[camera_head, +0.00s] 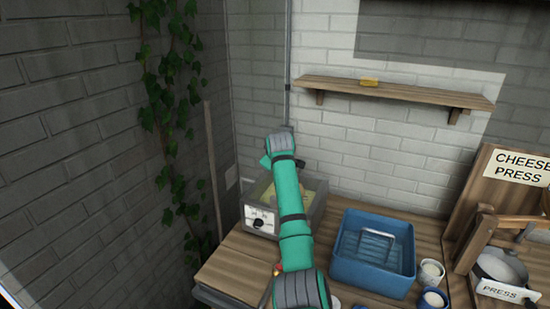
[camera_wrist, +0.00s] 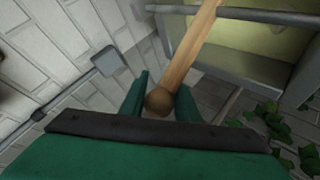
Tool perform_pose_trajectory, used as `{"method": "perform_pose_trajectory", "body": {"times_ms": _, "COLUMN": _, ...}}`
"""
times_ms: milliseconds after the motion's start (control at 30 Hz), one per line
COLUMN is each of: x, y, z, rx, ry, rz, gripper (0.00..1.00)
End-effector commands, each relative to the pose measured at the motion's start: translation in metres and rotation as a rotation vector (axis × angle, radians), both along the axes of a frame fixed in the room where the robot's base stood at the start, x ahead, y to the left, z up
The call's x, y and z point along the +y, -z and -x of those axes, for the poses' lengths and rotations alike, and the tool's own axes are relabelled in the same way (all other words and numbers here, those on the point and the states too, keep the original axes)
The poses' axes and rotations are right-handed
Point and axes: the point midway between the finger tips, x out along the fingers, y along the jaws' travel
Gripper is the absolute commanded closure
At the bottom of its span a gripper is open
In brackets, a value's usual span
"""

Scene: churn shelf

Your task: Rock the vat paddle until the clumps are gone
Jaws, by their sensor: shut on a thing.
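The vat (camera_head: 318,200) is a grey box with a dial on its front, standing at the left end of the wooden bench. Pale yellow contents (camera_head: 316,190) show inside it, partly hidden by my arm; I cannot make out clumps. In the wrist view, the wooden paddle handle (camera_wrist: 192,48) runs up past a metal bar toward the vat's rim and yellowish inside (camera_wrist: 262,42). My gripper (camera_wrist: 160,98) is shut on the handle near its round knob end. In the head view my arm hides the gripper's fingers and the paddle.
A blue tub (camera_head: 345,262) with a wire-handled tool stands right of the vat. Small cups (camera_head: 432,272) sit beside it. The cheese press (camera_head: 490,235) is at the far right. A wall shelf (camera_head: 420,95) holds a small yellow block. Ivy (camera_head: 172,100) hangs on the left wall.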

Motion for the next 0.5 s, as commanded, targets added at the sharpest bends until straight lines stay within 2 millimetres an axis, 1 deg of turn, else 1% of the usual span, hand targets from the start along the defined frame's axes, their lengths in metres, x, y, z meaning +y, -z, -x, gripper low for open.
{"method": "perform_pose_trajectory", "body": {"times_ms": 300, "x": -0.0013, "y": -0.0012, "z": -0.0005, "rx": -0.003, "ry": 0.001, "rz": 0.003, "gripper": 1.00}}
{"method": "perform_pose_trajectory", "body": {"times_ms": 333, "x": -0.0013, "y": -0.0012, "z": -0.0005, "rx": -0.003, "ry": 0.001, "rz": 0.003, "gripper": 0.64}}
{"method": "perform_pose_trajectory", "body": {"times_ms": 367, "x": -0.0012, "y": -0.0012, "z": -0.0005, "rx": -0.004, "ry": 0.000, "rz": 0.002, "gripper": 0.57}}
{"method": "perform_pose_trajectory", "body": {"times_ms": 500, "x": -0.0007, "y": -0.0008, "z": -0.0003, "rx": -0.002, "ry": 0.000, "rz": 0.001, "gripper": 0.56}}
